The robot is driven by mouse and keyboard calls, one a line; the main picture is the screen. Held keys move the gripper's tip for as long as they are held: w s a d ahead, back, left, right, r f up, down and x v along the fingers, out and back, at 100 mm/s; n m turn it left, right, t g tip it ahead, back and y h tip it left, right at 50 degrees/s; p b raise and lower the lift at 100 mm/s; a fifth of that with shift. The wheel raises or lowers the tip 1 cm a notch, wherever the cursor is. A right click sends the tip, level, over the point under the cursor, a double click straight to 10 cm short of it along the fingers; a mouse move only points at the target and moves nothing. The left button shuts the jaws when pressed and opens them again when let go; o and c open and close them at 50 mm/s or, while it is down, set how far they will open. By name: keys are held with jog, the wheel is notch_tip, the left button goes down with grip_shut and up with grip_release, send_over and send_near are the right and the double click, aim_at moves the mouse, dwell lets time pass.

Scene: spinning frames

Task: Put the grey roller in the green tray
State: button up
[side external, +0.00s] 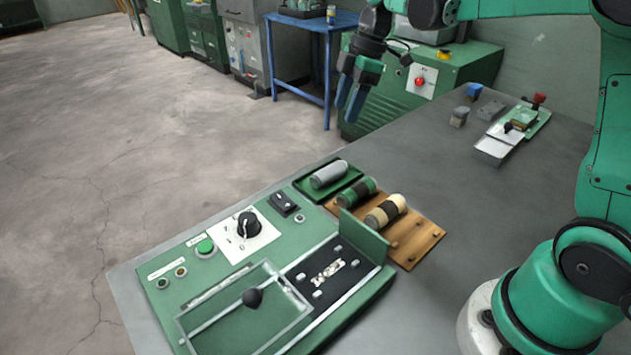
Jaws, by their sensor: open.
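The grey roller (329,174) lies on its side in the small green tray (326,198), at the far right corner of the green panel. My gripper (350,103) is open and empty, high above the table's far edge. It is well clear of the roller and the tray, up and to the right of them in the picture. Nothing hides the roller.
A green-and-black roller (357,192) and a cream-and-black roller (385,211) lie on a wooden rack (424,240) beside the tray. The green panel (220,285) has a knob, a button and a clear cover. Small parts and a plate (493,149) sit at the back right. The table's middle is clear.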

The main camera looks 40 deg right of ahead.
jog(key=s+a+f+m+t+h, duration=0.1)
jog(key=s+a+m+t, duration=0.4)
jog(key=s+m, duration=0.6)
jog(key=shift+s+a+f+m+t+h, duration=0.35)
jog(key=shift+a+m+h, duration=0.3)
jog(key=shift+m+h, duration=0.3)
